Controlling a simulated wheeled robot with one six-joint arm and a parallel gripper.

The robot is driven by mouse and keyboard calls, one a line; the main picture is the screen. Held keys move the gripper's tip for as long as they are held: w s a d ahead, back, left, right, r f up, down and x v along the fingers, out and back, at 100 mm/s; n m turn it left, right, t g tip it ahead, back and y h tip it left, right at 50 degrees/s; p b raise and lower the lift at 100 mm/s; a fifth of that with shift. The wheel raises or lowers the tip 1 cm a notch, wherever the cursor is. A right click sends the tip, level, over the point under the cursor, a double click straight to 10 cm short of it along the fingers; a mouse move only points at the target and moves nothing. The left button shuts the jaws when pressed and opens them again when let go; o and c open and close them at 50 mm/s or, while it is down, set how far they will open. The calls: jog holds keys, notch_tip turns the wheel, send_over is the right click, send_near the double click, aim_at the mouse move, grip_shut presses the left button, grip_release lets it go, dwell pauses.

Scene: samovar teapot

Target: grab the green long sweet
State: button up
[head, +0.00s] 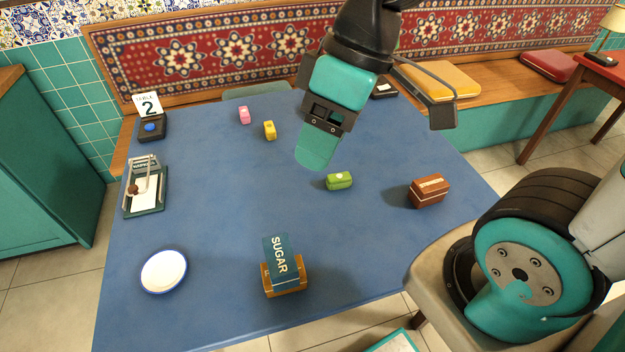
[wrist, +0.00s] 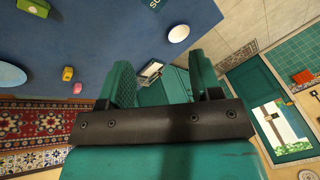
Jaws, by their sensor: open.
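The green long sweet (head: 339,181) lies on the blue table (head: 215,200), right of the middle in the head view. It also shows at the top left edge of the wrist view (wrist: 34,7). My gripper (head: 318,150) hangs above the table, a little behind and left of the green sweet in the head view, and apart from it. In the wrist view its two teal fingers (wrist: 160,85) stand apart with nothing held between them.
A pink sweet (head: 244,115) and a yellow sweet (head: 269,130) lie farther back. A brown box (head: 429,190) stands to the right. A sugar holder (head: 284,280) and a white plate (head: 164,271) are nearer the front. A number sign (head: 148,106) stands at the back left.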

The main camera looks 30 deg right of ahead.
jog(key=w+d+f+n+b, duration=0.35)
jog(key=w+d+f, duration=0.45)
jog(key=w+d, duration=0.35)
jog(key=n+t+b, duration=0.1)
jog(key=n+b, duration=0.1)
jog(key=n, duration=0.1)
send_near(346, 174)
jog(key=x, duration=0.4)
jog(key=shift+s+a+f+b, duration=0.15)
jog(key=shift+s+a+b, duration=0.05)
jog(key=shift+b, duration=0.15)
jog(key=shift+x, duration=2.95)
jog(key=shift+w+d, duration=0.15)
jog(key=c, duration=1)
